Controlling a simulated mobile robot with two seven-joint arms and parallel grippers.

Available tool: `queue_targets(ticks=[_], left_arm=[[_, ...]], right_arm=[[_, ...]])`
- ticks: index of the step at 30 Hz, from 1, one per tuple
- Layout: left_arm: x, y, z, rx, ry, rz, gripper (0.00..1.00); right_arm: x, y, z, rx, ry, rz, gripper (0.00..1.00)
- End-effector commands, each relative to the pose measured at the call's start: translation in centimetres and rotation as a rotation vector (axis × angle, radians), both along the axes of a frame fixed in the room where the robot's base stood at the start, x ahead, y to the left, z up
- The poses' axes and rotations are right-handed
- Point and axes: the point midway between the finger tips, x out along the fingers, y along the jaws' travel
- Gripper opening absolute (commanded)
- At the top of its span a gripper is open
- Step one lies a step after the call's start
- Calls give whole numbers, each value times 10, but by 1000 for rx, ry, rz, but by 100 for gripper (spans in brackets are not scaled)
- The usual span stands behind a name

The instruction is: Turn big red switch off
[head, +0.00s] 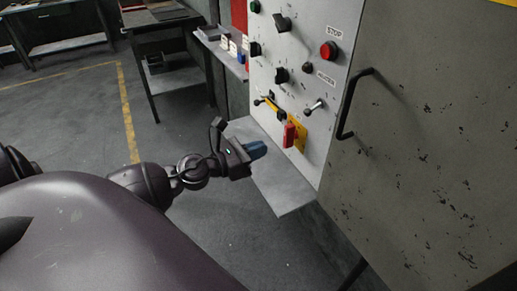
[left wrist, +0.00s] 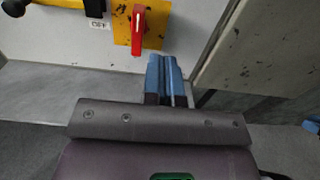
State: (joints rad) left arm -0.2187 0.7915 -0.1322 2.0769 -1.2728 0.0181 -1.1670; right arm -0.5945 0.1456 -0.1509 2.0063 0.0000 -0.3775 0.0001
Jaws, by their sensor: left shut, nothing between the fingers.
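The big red switch (head: 289,135) is a red handle on a yellow plate, low on the grey control panel. In the left wrist view the red switch (left wrist: 138,30) hangs downward over the yellow plate, up and left of the fingers. My left gripper (head: 257,149) has blue fingers, shut and empty, left of the switch and a little lower, apart from it. In the left wrist view its fingers (left wrist: 166,80) point toward the panel.
The control panel (head: 300,75) carries black knobs, small levers and a red stop button (head: 328,50). A grey ledge (head: 283,186) juts out below it. A cabinet door with a black handle (head: 350,108) stands to the right. A table (head: 165,28) stands behind; open floor lies left.

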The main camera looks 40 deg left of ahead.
Motion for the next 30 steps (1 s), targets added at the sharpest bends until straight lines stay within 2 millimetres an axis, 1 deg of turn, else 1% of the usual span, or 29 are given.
queue_targets(ticks=[1, 6, 13, 18, 24, 30], left_arm=[[4, -2, 4, -2, -5, -1, 0], [22, -9, 6, -3, -5, 0, 0], [47, -20, 5, -5, -3, 0, 0], [64, -27, 3, -5, -1, 1, 0], [75, -32, 2, -5, 0, 0, 0], [78, -33, 1, -5, 1, 1, 0]], right_arm=[[1, 0, 4, 0, -4, 0, 43], [2, -1, 15, 0, -17, -2, 43], [-4, -1, 18, 3, -5, -9, 43], [-2, -1, 25, 3, -10, -9, 43], [2, -1, 32, 3, -23, -7, 43], [9, 0, 37, 3, -37, -4, 43]])
